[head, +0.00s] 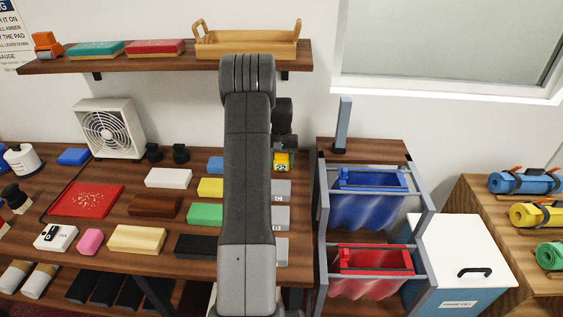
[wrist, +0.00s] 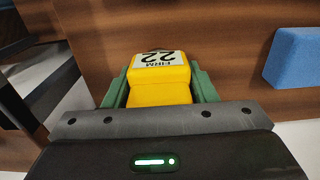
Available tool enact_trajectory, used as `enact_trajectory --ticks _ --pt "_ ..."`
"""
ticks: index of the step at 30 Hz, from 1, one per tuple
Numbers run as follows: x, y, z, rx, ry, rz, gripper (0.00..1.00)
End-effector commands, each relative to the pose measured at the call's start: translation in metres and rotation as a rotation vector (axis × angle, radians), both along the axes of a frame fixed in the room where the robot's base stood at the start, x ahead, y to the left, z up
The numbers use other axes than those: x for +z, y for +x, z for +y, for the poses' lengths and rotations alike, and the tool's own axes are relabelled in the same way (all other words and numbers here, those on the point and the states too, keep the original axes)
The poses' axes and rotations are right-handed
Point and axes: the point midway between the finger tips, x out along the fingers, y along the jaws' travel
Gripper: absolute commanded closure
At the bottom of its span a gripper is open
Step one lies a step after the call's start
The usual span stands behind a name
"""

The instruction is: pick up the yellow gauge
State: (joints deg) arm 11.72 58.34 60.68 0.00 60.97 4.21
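The yellow gauge (head: 282,161) is at the back of the counter, just right of my arm in the head view. In the wrist view the yellow gauge (wrist: 158,88) carries a white label reading "FIRM 22", upside down. My gripper (wrist: 160,82) has its green fingers on both sides of the gauge, lying against its sides with no clear gap. In the head view my gripper (head: 284,146) is right above the gauge, partly behind my arm. Whether the gauge touches the counter is hard to tell.
A blue block (wrist: 295,58) lies on the counter (wrist: 225,50) beside the gauge. Yellow (head: 210,187) and green (head: 204,213) blocks lie nearby, partly behind my arm. Grey pieces (head: 281,188) lie in front of the gauge. A rack with blue (head: 368,205) and red bags stands to the right.

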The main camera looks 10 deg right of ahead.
Motion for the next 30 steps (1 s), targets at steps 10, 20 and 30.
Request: enact_trajectory --ticks 10,20,30 --pt "0.001 0.0 0.0 0.0 0.0 -0.001 0.8" --pt "0.015 -0.003 0.001 0.0 -0.001 -0.005 0.8" --pt "0.07 -0.016 0.005 0.0 0.0 0.0 0.8"
